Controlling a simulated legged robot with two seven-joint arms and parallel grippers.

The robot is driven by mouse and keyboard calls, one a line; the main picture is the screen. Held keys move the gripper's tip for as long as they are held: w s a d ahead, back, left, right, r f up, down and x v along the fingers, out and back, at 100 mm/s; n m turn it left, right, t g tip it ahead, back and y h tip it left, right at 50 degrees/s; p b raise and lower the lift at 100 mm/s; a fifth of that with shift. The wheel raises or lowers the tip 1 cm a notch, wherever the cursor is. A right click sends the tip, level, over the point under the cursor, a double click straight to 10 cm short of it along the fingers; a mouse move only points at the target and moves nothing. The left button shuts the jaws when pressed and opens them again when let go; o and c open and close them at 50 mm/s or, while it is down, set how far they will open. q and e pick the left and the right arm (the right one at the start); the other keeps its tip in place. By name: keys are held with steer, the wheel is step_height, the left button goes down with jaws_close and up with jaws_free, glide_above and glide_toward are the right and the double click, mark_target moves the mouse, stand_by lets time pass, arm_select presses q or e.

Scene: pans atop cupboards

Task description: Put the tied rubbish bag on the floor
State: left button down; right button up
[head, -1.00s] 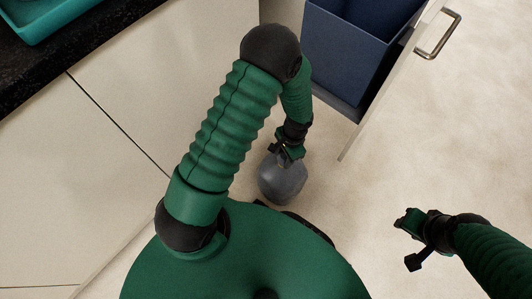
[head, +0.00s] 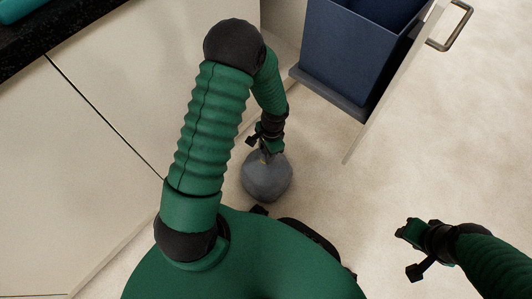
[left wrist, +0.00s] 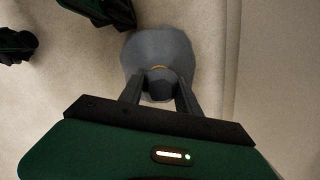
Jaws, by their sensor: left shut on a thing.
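The tied rubbish bag (head: 267,178) is a grey rounded sack low in front of my base in the head view. My left gripper (head: 267,153) is above it and shut on its tied top. In the left wrist view the bag (left wrist: 160,48) hangs between the fingers (left wrist: 158,88), with a yellow tie at its neck. I cannot tell whether the bag's underside touches the floor (head: 345,215). My right gripper (head: 405,248) is at the right, open and empty over bare floor.
A pulled-out drawer holds a blue bin (head: 350,60) at the top, its front panel (head: 385,95) and metal handle (head: 456,25) jutting over the floor. White cupboard fronts (head: 95,170) with a dark worktop (head: 35,45) stand at the left. Floor to the right is clear.

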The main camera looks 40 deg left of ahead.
arm_select(q)
steer(key=c, duration=0.8)
jaws_free()
steer(key=shift+c, duration=0.2)
steer(key=r+p, duration=0.2)
steer(key=r, duration=0.1)
steer(key=r+p, duration=0.3)
steer(key=r, duration=0.1)
steer(key=w+r+p, duration=0.1)
steer(key=r+p, duration=0.1)
steer(key=r, duration=0.2)
steer(key=shift+w+d+p, duration=0.1)
steer(key=shift+d+p, duration=0.2)
steer(key=s+d+r+n+t, duration=0.2)
steer(key=s+d+r, duration=0.1)
steer(key=r, duration=0.4)
steer(key=s+d+r+n+t, duration=0.1)
steer(key=s+d+r+n, duration=0.2)
steer(key=r, duration=0.4)
steer(key=shift+d+r+t+h, duration=0.3)
steer(key=shift+d+r+t, duration=0.1)
steer(key=shift+d, duration=0.15)
